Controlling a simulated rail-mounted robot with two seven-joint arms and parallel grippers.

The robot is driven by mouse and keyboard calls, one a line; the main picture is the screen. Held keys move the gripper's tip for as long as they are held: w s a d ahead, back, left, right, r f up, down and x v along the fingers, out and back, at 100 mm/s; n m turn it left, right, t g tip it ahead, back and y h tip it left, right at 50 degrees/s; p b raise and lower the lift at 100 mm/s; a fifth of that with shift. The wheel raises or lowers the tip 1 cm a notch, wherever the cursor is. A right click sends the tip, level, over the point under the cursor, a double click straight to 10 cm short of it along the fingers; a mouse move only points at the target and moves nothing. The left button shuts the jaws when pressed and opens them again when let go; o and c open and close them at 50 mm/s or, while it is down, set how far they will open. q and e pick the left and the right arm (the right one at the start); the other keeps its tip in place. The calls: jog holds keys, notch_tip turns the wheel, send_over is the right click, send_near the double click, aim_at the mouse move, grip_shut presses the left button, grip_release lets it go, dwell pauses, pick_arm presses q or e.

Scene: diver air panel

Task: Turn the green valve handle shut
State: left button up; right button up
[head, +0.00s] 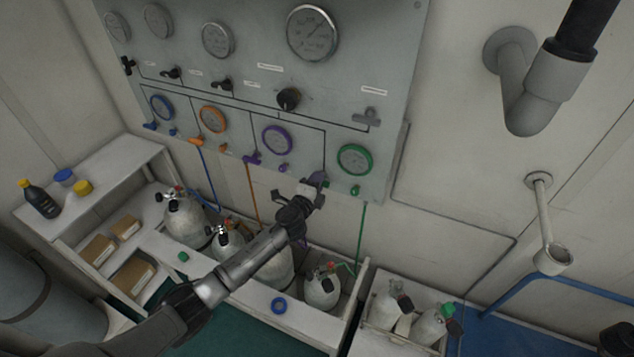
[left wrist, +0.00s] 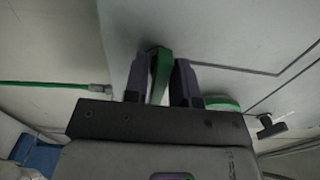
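The green valve handle (left wrist: 161,74) shows in the left wrist view as a green bar between the two fingers of my left gripper (left wrist: 161,82). The fingers lie close against both its sides and appear shut on it. In the head view my left gripper (head: 316,182) is at the panel's lower edge, left of and below the green-rimmed gauge (head: 355,159), and hides the handle there. A small green knob (head: 355,190) sits under that gauge. My right gripper is not in view.
The grey panel (head: 236,88) carries more gauges and blue, orange and purple valves left of my gripper. Air cylinders (head: 322,289) stand in a white rack below. A green hose (head: 361,232) runs down right of the gripper. A grey pipe (head: 527,100) projects from the right wall.

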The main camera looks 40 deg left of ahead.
pick_arm(q)
jog(key=shift+o, duration=1.2)
jog(key=shift+s, duration=0.1)
jog(key=v, duration=1.3)
jog(key=shift+s, duration=0.3)
jog(key=shift+d, duration=0.1)
